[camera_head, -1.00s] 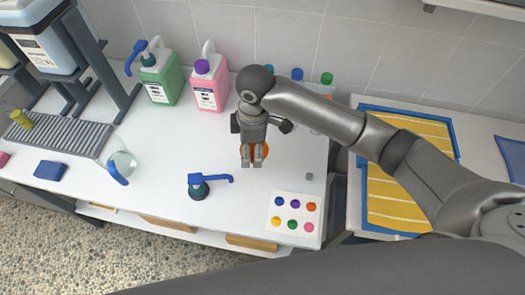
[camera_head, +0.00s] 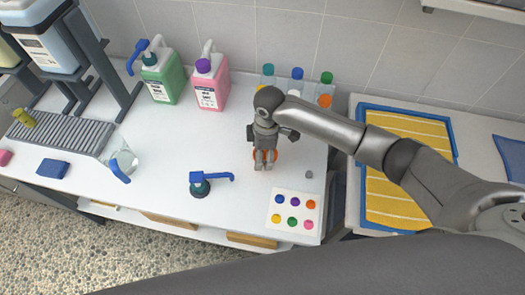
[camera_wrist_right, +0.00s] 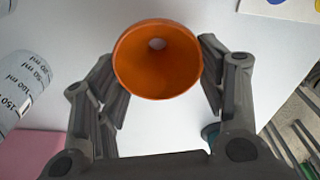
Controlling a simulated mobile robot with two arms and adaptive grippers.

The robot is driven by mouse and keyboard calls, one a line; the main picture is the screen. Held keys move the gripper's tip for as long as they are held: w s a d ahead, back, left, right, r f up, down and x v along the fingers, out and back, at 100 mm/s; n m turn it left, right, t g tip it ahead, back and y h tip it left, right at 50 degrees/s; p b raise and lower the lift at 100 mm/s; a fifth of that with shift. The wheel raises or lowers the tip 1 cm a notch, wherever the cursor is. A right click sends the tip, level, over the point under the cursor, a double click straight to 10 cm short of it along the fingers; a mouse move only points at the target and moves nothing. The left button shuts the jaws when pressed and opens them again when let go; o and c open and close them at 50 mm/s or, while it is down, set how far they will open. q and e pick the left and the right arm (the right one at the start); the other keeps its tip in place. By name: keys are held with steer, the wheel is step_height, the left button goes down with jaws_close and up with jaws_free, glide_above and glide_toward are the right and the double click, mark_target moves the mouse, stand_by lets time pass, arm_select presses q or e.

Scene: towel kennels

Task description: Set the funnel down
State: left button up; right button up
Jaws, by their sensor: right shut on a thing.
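My right gripper (camera_head: 265,163) is shut on the orange funnel (camera_head: 256,155) over the right part of the white counter (camera_head: 165,140). In the right wrist view the funnel (camera_wrist_right: 157,75) sits between the two fingers, its wide mouth facing the camera and a small hole inside. In the head view the gripper hides most of the funnel, with only orange edges showing. I cannot tell whether its lower end touches the counter. My left gripper is not in view.
A blue-handled pump top (camera_head: 200,186) and a white card with coloured dots (camera_head: 296,212) lie in front. Green (camera_head: 163,80) and pink (camera_head: 209,85) jugs and small capped bottles (camera_head: 296,88) stand behind. Counter left of the gripper is clear.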

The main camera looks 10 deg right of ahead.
mark_target(265, 160)
steer(key=o, duration=0.9)
steer(key=shift+c, duration=0.2)
step_height(265, 160, up, 12)
steer(key=b, duration=0.1)
steer(key=shift+d, duration=0.45)
